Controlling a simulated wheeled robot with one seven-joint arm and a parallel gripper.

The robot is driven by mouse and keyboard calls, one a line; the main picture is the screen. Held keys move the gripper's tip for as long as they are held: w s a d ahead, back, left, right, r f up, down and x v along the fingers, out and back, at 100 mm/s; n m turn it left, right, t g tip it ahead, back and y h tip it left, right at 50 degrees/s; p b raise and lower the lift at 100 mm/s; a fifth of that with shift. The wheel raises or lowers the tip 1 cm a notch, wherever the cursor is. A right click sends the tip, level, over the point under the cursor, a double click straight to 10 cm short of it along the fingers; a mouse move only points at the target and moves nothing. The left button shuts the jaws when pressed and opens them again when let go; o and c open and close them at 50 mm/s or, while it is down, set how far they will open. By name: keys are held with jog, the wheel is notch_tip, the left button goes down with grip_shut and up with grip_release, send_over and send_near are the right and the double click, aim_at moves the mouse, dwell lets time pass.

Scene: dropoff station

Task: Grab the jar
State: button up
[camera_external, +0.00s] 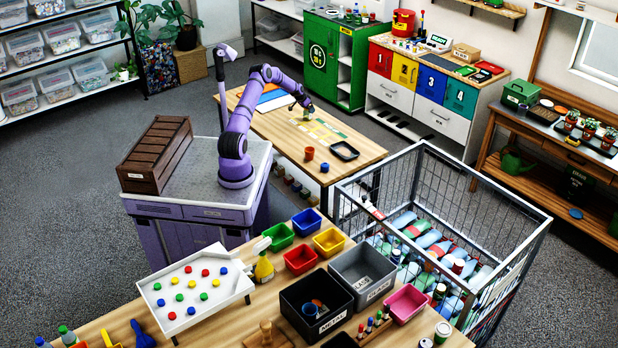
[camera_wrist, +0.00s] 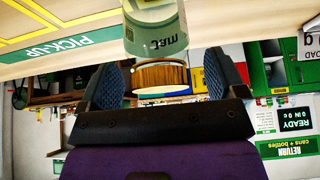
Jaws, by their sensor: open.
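A pale translucent jar (camera_wrist: 155,35) with dark lettering stands on the wooden table. It shows upside down at the top middle of the wrist view. Its round wooden-looking lid (camera_wrist: 160,77) lies between the two dark fingers of my gripper (camera_wrist: 163,84), with a gap at each side. My gripper is open. In the external view, my gripper (camera_external: 307,106) is low over the table, towards its right side. The jar is tiny there, and the arm's end partly hides it.
The table (camera_external: 265,122) has printed areas, with a "PICK-UP" marking (camera_wrist: 57,50) near the jar. A red cup (camera_external: 309,153) and a black tray (camera_external: 344,150) are nearer the table's front. A wire cage (camera_external: 450,190) of bottles stands beyond the front right corner.

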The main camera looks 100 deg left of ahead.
jog(key=shift+w+a+f, duration=0.2)
jog(key=shift+a+f, duration=0.05)
jog(key=shift+f, duration=0.3)
jog(key=shift+c, duration=0.5)
jog(key=c, duration=1)
jog(key=shift+r, duration=0.15)
